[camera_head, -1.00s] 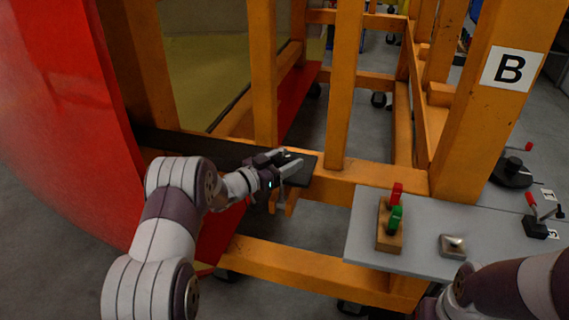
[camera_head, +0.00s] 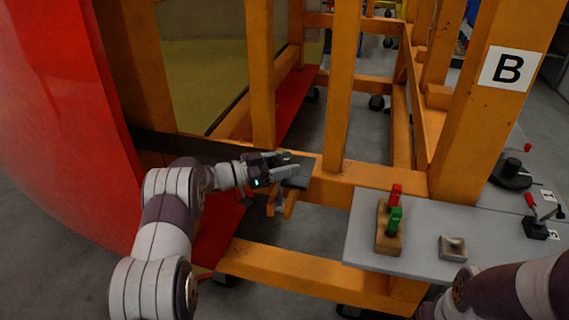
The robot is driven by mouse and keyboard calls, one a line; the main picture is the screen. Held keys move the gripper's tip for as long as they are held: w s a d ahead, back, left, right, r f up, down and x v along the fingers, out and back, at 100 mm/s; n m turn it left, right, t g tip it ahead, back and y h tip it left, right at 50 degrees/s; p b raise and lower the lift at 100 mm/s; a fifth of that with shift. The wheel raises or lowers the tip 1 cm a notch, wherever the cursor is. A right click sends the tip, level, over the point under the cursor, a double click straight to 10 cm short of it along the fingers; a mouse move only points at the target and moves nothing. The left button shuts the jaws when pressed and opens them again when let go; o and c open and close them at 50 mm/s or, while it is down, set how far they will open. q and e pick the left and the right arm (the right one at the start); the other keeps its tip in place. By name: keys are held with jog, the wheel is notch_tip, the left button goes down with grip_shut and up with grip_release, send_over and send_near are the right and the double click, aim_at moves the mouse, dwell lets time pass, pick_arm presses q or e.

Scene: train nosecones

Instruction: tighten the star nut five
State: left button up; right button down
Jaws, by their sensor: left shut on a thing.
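My left gripper (camera_head: 284,167) is at the dark flat bar (camera_head: 190,146) that lies along the orange frame, near the bar's right end. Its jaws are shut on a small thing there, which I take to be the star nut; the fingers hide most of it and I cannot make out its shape. An orange bracket (camera_head: 281,200) hangs just below the gripper. Of my right arm only the link at the lower right shows; its gripper is out of view.
Orange posts (camera_head: 343,80) rise behind the bar, and a red nosecone shell (camera_head: 60,120) curves at left. A grey shelf (camera_head: 375,250) at right carries a wooden block (camera_head: 389,240) with red and green tools and a small metal-topped block (camera_head: 452,248).

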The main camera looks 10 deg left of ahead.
pick_arm(q)
jog(key=shift+r, duration=0.15)
jog(key=o, duration=1)
jog(key=b+v, duration=0.1)
jog(key=v, duration=1.1)
jog(key=shift+s+a+b, duration=0.15)
jog(key=shift+a+b, duration=0.15)
jog(key=shift+b, duration=0.05)
